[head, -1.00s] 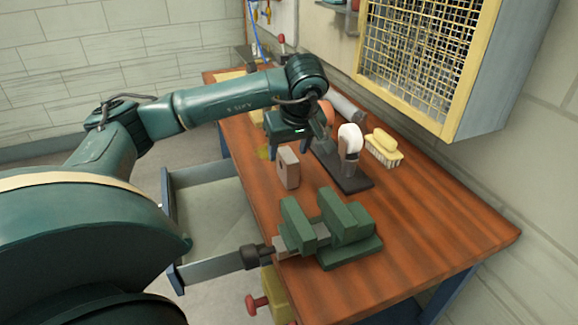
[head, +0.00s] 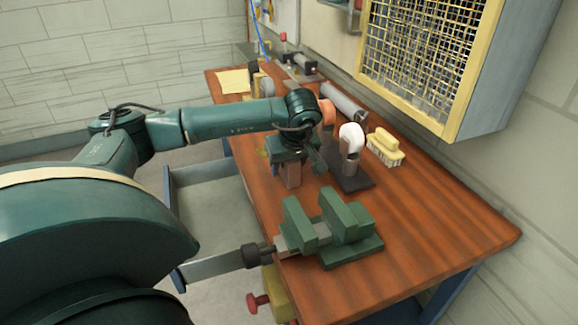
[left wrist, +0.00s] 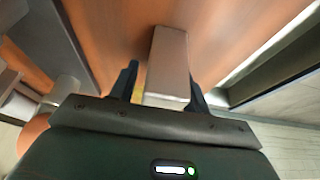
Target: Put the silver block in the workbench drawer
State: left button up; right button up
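The silver block (head: 292,177) stands upright on the workbench top near the edge above the drawer. It also shows in the left wrist view (left wrist: 167,65), between my fingers. My left gripper (head: 289,167) is directly over the block, and hides its upper part in the head view. In the left wrist view its fingers (left wrist: 161,86) are open on both sides of the block, with a visible gap on the left. The workbench drawer (head: 208,212) is pulled out and its visible floor is bare. My right gripper is not in view.
A green vise (head: 332,232) stands nearer on the bench. A dark stand with a white-topped tool (head: 351,148) and a yellow brush (head: 384,148) are right of the block. A mesh-front cabinet (head: 425,65) hangs on the wall. The bench's right part is clear.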

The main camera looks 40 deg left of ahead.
aim_at(234, 205)
jog(key=i+l+u, duration=0.1)
jog(key=u, duration=0.25)
jog(key=l+u, duration=0.2)
jog(key=u, duration=0.2)
